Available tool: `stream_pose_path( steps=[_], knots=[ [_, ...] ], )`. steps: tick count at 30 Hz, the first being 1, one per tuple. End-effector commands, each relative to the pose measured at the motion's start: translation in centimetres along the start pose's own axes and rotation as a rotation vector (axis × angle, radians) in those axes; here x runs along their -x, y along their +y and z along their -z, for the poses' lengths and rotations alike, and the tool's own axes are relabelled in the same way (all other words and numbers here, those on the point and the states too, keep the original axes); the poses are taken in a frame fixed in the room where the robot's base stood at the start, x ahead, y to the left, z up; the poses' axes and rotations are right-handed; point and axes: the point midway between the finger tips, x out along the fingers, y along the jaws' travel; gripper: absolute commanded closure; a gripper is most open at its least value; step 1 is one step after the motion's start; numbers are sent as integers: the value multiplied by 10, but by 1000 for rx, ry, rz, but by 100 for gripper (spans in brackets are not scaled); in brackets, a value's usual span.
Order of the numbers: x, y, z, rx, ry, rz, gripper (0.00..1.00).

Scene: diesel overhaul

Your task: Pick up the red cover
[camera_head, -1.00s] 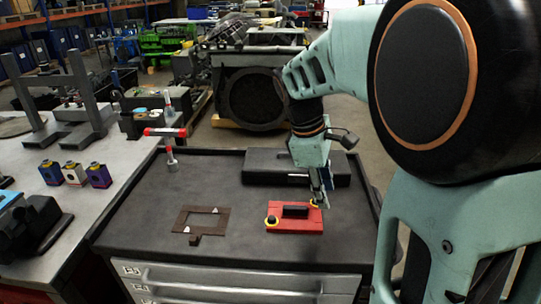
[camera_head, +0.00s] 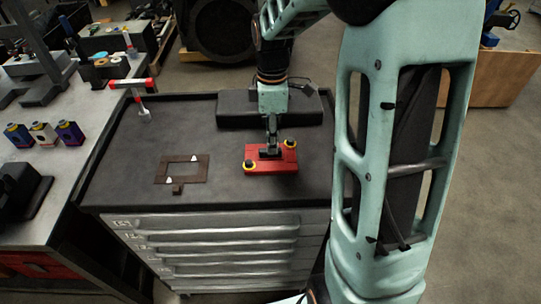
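The red cover (camera_head: 283,167) is a flat red plate with a black handle block in its middle and two yellow-ringed black knobs at opposite corners. It lies on the dark top of the drawer cabinet (camera_head: 222,188). My gripper (camera_head: 270,152) points down right at the cover's black handle, with its fingers at the handle. The fingers are small and dark against the handle, so I cannot tell whether they are closed on it.
A brown frame plate (camera_head: 161,171) with white triangle marks lies left of the cover. A dark box (camera_head: 236,108) stands behind it. A red-and-white T-handled tool (camera_head: 140,100) stands at the back left. Several coloured blocks (camera_head: 43,134) sit on the left bench.

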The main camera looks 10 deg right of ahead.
Motion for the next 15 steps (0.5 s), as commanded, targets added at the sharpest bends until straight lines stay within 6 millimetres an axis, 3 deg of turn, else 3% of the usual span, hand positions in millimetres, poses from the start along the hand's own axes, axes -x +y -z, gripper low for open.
stream_pose_path(
  steps=[6,15],
  knots=[
    [-31,-5,3,2,-1,3,67],
    [-37,-4,3,1,-1,0,67]
  ],
)
